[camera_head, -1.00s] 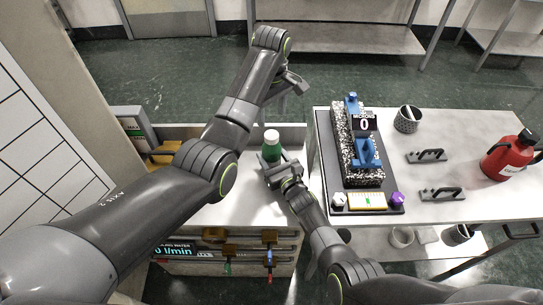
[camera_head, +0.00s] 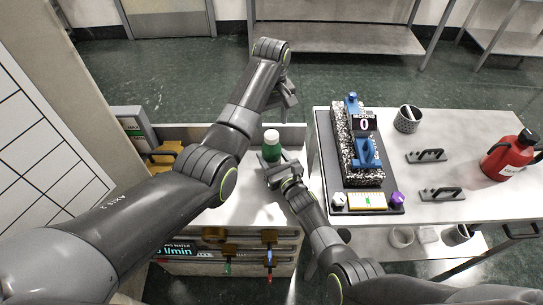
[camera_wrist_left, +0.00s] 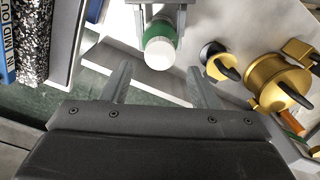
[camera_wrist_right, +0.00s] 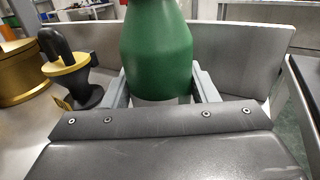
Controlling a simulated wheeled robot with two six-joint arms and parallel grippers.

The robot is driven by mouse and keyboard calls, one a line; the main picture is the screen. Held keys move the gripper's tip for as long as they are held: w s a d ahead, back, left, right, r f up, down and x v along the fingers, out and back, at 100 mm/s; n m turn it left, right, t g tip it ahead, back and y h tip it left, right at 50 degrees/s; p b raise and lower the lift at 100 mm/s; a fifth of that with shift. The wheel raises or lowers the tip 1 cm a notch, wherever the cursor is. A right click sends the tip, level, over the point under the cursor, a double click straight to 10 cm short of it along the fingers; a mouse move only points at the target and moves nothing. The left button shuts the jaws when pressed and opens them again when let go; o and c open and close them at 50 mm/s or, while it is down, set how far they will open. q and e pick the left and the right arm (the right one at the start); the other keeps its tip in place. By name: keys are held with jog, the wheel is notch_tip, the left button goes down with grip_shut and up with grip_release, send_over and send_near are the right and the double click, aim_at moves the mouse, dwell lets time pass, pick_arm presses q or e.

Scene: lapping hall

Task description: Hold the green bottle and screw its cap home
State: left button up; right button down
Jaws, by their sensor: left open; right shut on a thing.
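The green bottle (camera_head: 271,153) stands upright on the white counter, with its white cap (camera_head: 271,136) on top. My right gripper (camera_head: 280,170) is shut on the bottle's body from the near side; the right wrist view shows the green bottle (camera_wrist_right: 157,55) between its fingers. My left gripper (camera_head: 287,95) is open and empty, above and beyond the bottle. In the left wrist view the white cap (camera_wrist_left: 160,54) lies ahead of the open fingers, apart from them. I cannot tell how tightly the cap sits.
To the right, a table bears a speckled block (camera_head: 343,150) with a blue gauge, a mesh cup (camera_head: 407,119), black-handled pieces (camera_head: 427,156) and a red can (camera_head: 508,155). A low wall edges the counter behind the bottle.

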aim_at(271, 135)
pick_arm(q)
jog(key=shift+f, duration=2.75)
jog(key=shift+c, duration=0.2)
jog(key=c, duration=0.9)
jog(key=m, duration=0.4)
jog(key=shift+m, duration=0.3)
jog(key=shift+c, duration=0.3)
jog(key=m, duration=0.3)
jog(key=shift+m, duration=0.4)
jog(key=o, duration=1.2)
jog(key=shift+c, duration=0.2)
